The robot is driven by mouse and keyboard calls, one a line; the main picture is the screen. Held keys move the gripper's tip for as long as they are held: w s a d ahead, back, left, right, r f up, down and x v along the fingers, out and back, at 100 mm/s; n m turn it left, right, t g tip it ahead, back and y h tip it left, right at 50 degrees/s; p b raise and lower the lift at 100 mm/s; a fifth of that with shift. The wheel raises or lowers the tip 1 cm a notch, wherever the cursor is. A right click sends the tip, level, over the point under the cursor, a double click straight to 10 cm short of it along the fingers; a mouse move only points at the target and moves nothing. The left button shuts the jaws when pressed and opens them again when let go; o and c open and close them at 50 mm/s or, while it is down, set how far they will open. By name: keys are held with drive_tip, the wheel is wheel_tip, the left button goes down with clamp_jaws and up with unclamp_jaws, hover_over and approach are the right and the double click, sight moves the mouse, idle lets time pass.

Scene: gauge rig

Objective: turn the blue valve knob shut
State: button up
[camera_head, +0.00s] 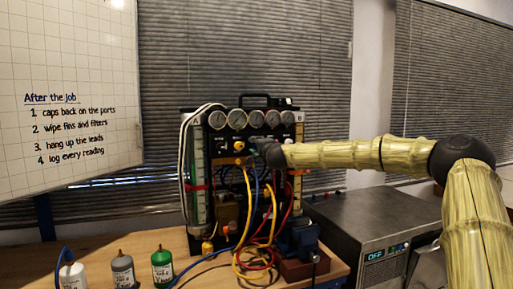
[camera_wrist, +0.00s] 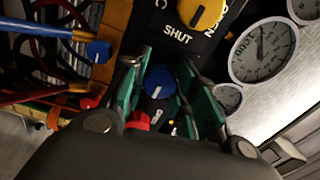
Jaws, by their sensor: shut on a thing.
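The blue valve knob (camera_wrist: 159,79) sits on the black panel in the wrist view, between the two green-padded fingers of my gripper (camera_wrist: 158,88). My gripper is shut on it. A short white mark shows on the knob's face; I cannot read which label it points to. In the head view my gripper (camera_head: 268,151) reaches in from the right to the front of the gauge rig (camera_head: 247,129), and it hides the knob there.
A yellow knob (camera_wrist: 200,12) with a SHUT label is close to the fingers, and a red knob (camera_wrist: 138,121) is just below. Gauges (camera_wrist: 263,48) are at the right. Loose hoses (camera_head: 245,215) hang below the panel. Bottles (camera_head: 162,265) stand at the front left.

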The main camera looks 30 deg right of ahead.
drive_tip(key=shift+f, duration=0.1)
drive_tip(key=o, duration=1)
drive_tip(key=shift+d, duration=0.15)
drive_tip(key=shift+s, duration=0.1)
drive_tip(key=shift+v, duration=5.95)
drive_tip(key=shift+f, duration=0.1)
